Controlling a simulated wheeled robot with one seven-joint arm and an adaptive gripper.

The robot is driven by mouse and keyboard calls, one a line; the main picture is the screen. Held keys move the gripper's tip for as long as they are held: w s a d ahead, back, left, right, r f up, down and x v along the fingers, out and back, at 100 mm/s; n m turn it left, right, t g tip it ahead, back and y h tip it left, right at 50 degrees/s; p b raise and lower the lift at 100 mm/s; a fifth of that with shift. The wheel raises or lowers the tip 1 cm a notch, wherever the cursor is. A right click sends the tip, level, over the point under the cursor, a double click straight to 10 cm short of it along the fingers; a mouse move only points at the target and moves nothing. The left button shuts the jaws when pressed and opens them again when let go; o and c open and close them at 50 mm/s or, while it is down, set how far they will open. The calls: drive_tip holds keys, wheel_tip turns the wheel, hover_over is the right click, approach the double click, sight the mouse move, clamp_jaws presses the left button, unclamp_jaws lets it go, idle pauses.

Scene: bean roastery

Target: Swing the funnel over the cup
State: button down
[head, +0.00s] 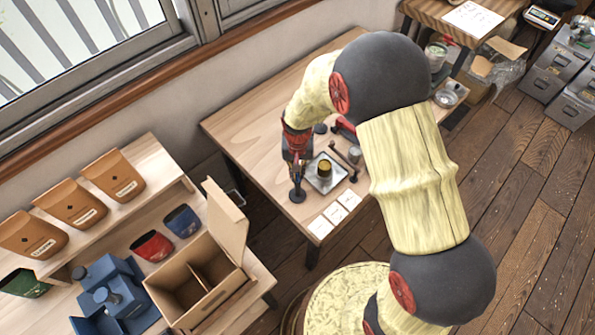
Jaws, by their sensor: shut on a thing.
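My gripper (298,166) points down over the left part of the wooden table (255,120), just left of a square grey tray (312,183). It is shut on a small part that I take to be of the funnel, mostly hidden by the jaws. A dark upright piece with a round black foot (297,195) shows right below the jaws. The funnel's own shape cannot be made out. An amber-brown cup (325,168) stands upright on the tray, a short way right of the gripper.
White cards (334,213) lie at the front edge. An open cardboard box (205,285) and pouches (118,175) are on the left bench. My arm covers the table's right part.

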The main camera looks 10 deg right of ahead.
drive_tip(key=m, duration=0.4)
drive_tip(key=shift+m, duration=0.3)
drive_tip(key=m+p, duration=0.1)
drive_tip(key=m, duration=0.3)
drive_tip(key=shift+m, duration=0.4)
drive_tip(key=c, duration=2)
unclamp_jaws()
drive_tip(key=shift+o, duration=0.6)
wheel_tip(320, 180, up, 12)
